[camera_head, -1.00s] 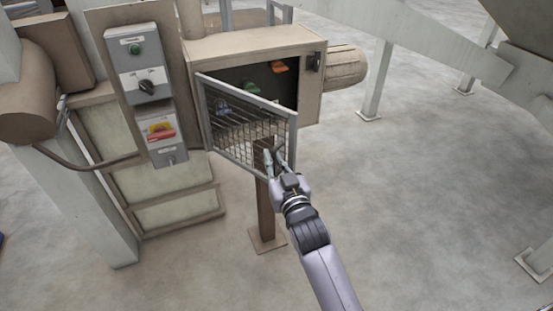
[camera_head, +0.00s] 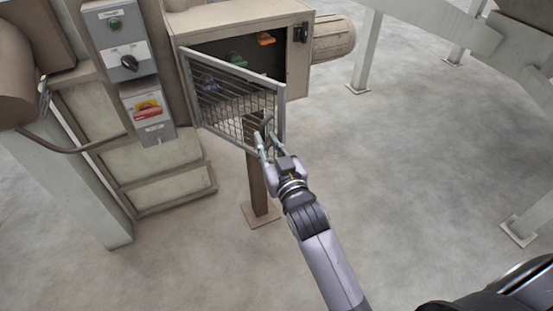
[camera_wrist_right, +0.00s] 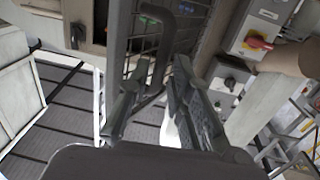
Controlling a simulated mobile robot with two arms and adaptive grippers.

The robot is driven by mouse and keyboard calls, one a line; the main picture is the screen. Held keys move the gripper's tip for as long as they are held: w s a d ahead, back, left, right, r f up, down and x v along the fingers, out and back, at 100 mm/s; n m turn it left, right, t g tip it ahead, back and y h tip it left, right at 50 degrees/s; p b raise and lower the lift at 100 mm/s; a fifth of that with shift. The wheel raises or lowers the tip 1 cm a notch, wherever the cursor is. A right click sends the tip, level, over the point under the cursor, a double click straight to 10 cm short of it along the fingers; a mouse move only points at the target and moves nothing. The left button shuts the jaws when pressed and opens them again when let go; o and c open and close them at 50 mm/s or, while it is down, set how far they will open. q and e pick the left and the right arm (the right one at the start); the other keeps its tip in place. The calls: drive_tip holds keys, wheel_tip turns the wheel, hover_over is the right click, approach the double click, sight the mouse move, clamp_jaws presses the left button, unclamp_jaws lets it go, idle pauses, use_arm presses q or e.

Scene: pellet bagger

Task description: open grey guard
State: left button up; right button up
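The grey guard (camera_head: 232,97) is a framed mesh door on the front of a beige box (camera_head: 245,22). It stands partly open, swung out on its left side, with the dark box interior showing behind it. My right gripper (camera_head: 266,142) is at the guard's lower right corner. In the right wrist view the fingers of the right gripper (camera_wrist_right: 165,112) are apart, with the guard's dark bar handle (camera_wrist_right: 157,58) between and beyond them. I cannot tell whether a finger touches it. My left gripper is not in view.
Inside the box are an orange part (camera_head: 265,39) and a green part (camera_head: 238,58). A control panel (camera_head: 127,62) with a green button, a black knob and a red-yellow switch stands left of the guard. A brown post (camera_head: 258,185) is below.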

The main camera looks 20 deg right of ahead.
drive_tip(key=s, duration=0.8)
drive_tip(key=shift+s, duration=0.35)
drive_tip(key=shift+d, duration=0.1)
drive_tip(key=shift+c, duration=0.2)
